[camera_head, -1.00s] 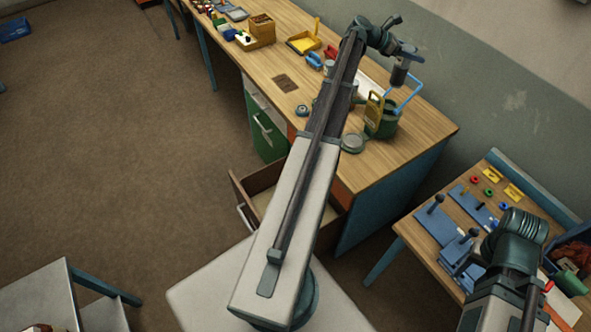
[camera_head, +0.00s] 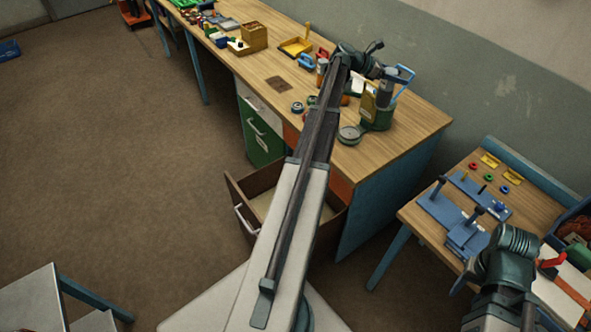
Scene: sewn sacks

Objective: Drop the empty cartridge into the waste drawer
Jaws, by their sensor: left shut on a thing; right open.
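My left gripper (camera_head: 387,82) is over the right part of the long bench, beside the green can (camera_head: 378,119). It is shut on what appears to be the grey cylindrical cartridge (camera_head: 385,95); its jaws are small and partly hidden by the wrist. A wooden drawer (camera_head: 240,208), apparently the waste drawer, stands pulled out below the bench. My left forearm crosses over it and hides part of its inside; the visible floor is pale and bare. My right gripper (camera_head: 503,265) is at the lower right, by the small table; it is open, but its fingers are hard to make out.
The long bench (camera_head: 285,62) carries a yellow tray (camera_head: 295,47), a wooden box (camera_head: 253,36) and a round grey lid (camera_head: 349,134) near the can. A closed green drawer (camera_head: 262,139) is left of the open one. The small table (camera_head: 413,215) holds blue fixtures. Brown floor lies free at left.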

